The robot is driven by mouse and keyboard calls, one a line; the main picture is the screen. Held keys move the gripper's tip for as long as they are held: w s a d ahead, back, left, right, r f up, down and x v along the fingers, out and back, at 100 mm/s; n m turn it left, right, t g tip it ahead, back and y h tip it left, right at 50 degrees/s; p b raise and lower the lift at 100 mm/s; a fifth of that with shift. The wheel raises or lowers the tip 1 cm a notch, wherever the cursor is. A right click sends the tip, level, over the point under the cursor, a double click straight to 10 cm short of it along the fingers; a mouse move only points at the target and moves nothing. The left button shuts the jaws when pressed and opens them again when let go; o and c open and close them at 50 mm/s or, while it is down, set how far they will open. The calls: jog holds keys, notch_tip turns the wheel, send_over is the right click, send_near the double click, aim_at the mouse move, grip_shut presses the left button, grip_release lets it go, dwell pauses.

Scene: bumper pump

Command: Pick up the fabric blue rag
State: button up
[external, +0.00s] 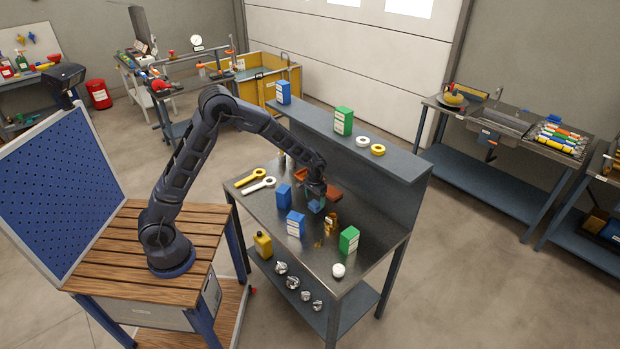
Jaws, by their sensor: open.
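My gripper (317,193) is over the middle of the dark metal workbench (275,212), pointing down, with its jaws open. A small blue, cloth-like patch (316,206) shows right below the fingertips; it looks like the blue rag, but it is small and partly covered by my gripper. I cannot tell whether the fingers touch it.
Close by on the bench stand blue boxes (284,197), a green box (349,240), an amber bottle (331,222) and a reddish-brown item (333,193). A raised shelf (385,158) with boxes and rings runs behind.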

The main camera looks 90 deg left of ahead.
aim_at(315, 203)
jog(key=shift+f, duration=2)
jog(key=c, duration=1.1)
jog(key=shift+o, duration=0.2)
jog(key=shift+r, duration=0.15)
